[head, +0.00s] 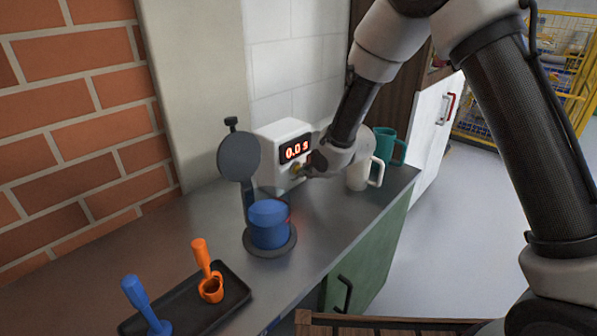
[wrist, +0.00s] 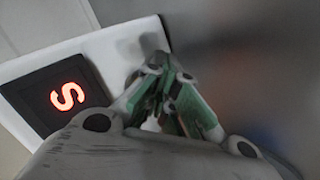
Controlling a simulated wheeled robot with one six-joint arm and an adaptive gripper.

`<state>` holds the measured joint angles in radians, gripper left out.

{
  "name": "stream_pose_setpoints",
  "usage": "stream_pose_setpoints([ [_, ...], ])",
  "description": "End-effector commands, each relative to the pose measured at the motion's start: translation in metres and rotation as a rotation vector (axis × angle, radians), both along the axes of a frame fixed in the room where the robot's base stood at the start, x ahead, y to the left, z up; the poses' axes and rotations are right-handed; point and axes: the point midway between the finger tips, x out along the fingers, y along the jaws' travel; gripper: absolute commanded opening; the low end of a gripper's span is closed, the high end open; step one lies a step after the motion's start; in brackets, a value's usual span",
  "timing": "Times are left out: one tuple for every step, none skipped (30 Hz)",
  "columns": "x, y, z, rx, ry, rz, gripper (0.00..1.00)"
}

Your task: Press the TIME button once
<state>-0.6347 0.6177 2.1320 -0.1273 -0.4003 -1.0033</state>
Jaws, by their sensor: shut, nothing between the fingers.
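The white timer box (head: 273,139) stands on the counter against the wall, with a dark display reading 0.0 s (head: 295,150) in orange-red. My gripper (head: 301,172) is at the front of the box, just below the display, with its fingers shut and empty. In the wrist view, the fingertips (wrist: 162,78) are close to the edge of the white face, to the right of the dark display (wrist: 58,97). A small yellowish spot shows by the fingertips in the head view. I cannot make out the TIME button, or whether the fingers touch the box.
A round grey stand with a raised disc lid (head: 239,157) holds a blue cylinder (head: 268,226) left of my gripper. A cream mug (head: 358,178) and a teal mug (head: 385,148) stand to the right. A black tray (head: 232,294) with orange and blue handled tools lies in front.

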Motion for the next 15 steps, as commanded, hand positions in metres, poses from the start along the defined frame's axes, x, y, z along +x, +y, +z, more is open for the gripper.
stream_pose_setpoints([
  [0.0,0.0,0.0,0.001,-0.001,0.001,0.0],
  [0.0,0.0,0.0,0.001,-0.001,0.001,0.0],
  [0.0,0.0,0.0,0.001,-0.001,0.001,0.0],
  [0.0,0.0,0.0,0.001,-0.001,0.0,0.0],
  [-0.001,-0.001,0.001,0.001,-0.001,0.0,0.0],
  [-0.001,-0.002,0.001,0.001,-0.002,0.0,0.0],
  [-0.002,-0.003,0.001,0.001,-0.002,0.0,0.0],
  [-0.003,-0.004,0.001,0.001,-0.002,0.0,0.0],
  [-0.004,-0.006,0.001,0.001,-0.002,0.0,0.0],
  [-0.005,-0.007,0.001,0.0,-0.001,0.0,0.0],
  [-0.007,-0.009,0.001,0.0,-0.001,0.0,0.0],
  [-0.008,-0.011,0.001,0.0,-0.001,0.0,0.0],
  [-0.009,-0.012,0.001,0.0,-0.001,0.0,0.0],
  [-0.009,-0.013,0.001,0.001,0.0,-0.001,0.0],
  [-0.01,-0.013,0.0,0.0,-0.001,0.0,0.0],
])
